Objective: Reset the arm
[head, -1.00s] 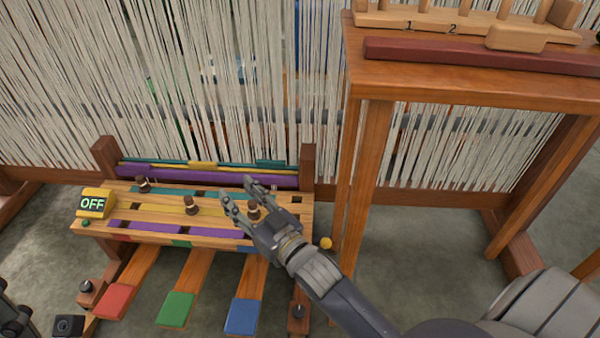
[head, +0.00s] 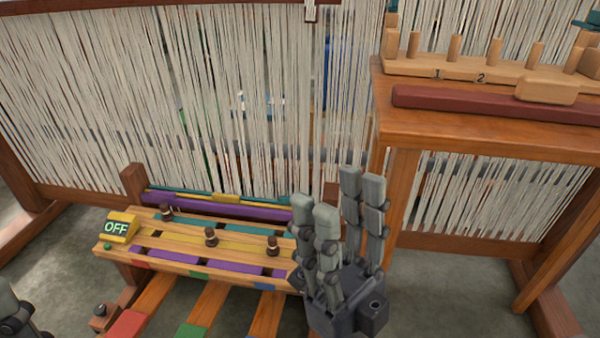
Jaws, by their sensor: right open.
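My right gripper (head: 342,222) is raised close to the camera at the lower middle of the head view. Its fingers point up and stand apart, and nothing is between them. It covers the right end of a wooden control bench (head: 128,250) with coloured strips and several dark knobs, one of them at the right (head: 272,246).
A loom with pale hanging threads (head: 100,110) fills the back. A wooden table (head: 480,128) at the right bears a pegged rack (head: 455,70) and a dark red bar (head: 490,105). Red (head: 127,325) and green (head: 192,331) pedals lie below the bench. Grey floor is open at the lower right.

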